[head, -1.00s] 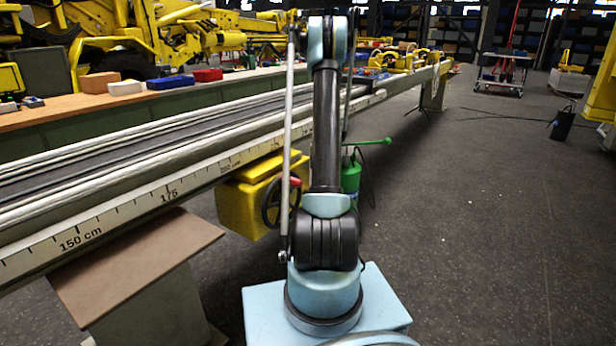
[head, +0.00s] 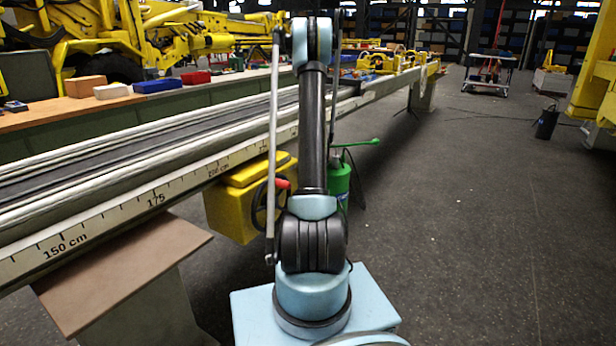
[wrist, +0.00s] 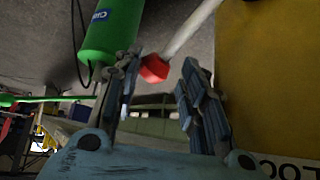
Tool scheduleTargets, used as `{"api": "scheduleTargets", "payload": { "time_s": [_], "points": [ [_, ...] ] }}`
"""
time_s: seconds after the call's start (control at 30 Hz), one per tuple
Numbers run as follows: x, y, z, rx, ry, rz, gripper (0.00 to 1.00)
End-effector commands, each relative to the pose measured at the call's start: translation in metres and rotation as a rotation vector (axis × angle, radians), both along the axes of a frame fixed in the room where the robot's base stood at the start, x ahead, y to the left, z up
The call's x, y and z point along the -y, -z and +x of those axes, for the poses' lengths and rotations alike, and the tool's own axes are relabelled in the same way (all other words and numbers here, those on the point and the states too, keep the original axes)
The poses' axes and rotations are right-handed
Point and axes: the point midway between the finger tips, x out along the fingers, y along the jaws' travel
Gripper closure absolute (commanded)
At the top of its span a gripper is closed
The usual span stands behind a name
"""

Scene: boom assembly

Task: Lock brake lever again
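The brake lever is a pale rod (wrist: 190,28) with a red end (wrist: 153,69) in the wrist view. In the head view a red lever end (head: 282,183) shows beside the dark handwheel on the yellow box (head: 232,208), partly behind my arm. My gripper (wrist: 160,78) is open in the wrist view, one finger on each side of the red end in the picture. The red end appears at or just beyond the fingertips, and I see no clear contact. Depth is hard to tell. My gripper is hidden in the head view.
A green canister (head: 339,180) stands just right of my arm; it also shows close to my left finger in the wrist view (wrist: 110,30). The long rail with a centimetre scale (head: 110,220) runs behind. The floor to the right (head: 470,220) is clear.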

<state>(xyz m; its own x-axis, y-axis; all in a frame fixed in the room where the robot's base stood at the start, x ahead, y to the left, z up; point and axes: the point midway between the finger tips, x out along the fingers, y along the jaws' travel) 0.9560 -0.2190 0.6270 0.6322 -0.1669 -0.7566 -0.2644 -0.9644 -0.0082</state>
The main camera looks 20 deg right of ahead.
Motion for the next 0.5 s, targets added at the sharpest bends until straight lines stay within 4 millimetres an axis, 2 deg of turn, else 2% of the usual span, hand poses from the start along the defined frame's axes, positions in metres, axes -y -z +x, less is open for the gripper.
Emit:
{"api": "scheduleTargets", "payload": {
  "time_s": [0.5],
  "points": [
    [-0.01,-0.039,-0.032,0.0,-0.001,0.001,0.54]
  ]
}}
